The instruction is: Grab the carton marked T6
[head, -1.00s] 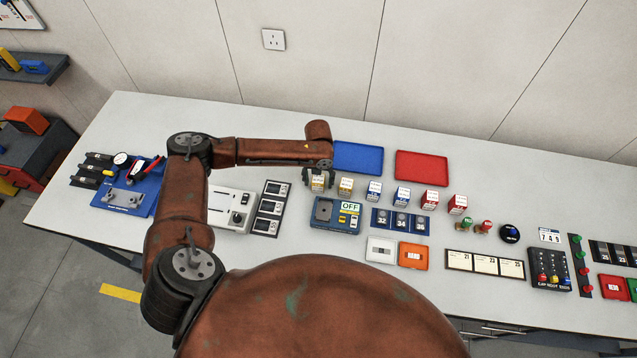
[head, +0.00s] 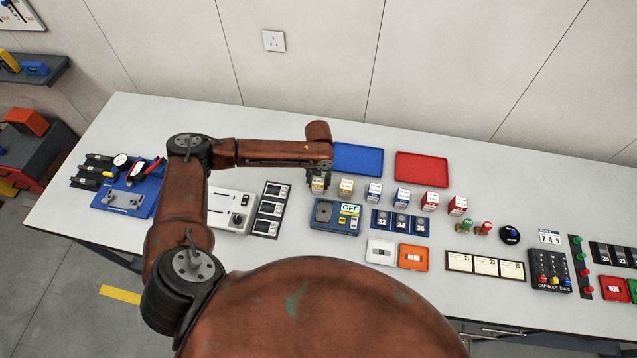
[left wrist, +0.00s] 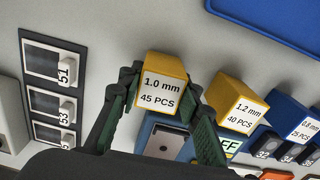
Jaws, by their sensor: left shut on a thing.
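My left gripper (head: 318,176) is shut on the leftmost yellow carton (head: 318,187), at the left end of a row of small cartons. In the left wrist view this carton (left wrist: 162,88) stands between the two dark green fingers, its white label reading "1.0 mm 45 PCS". I cannot read a T6 mark on any carton. A second yellow carton (head: 346,188) beside it reads "1.2 mm 40 PCS" in the left wrist view (left wrist: 238,105). Two blue-and-white cartons (head: 375,191) and two red-and-white ones (head: 430,200) continue the row. My right gripper is not in view.
A blue tray (head: 358,159) and a red tray (head: 422,169) lie empty behind the cartons. A blue device marked OFF (head: 335,215) lies close in front of the held carton. Panels and switches fill the table's right.

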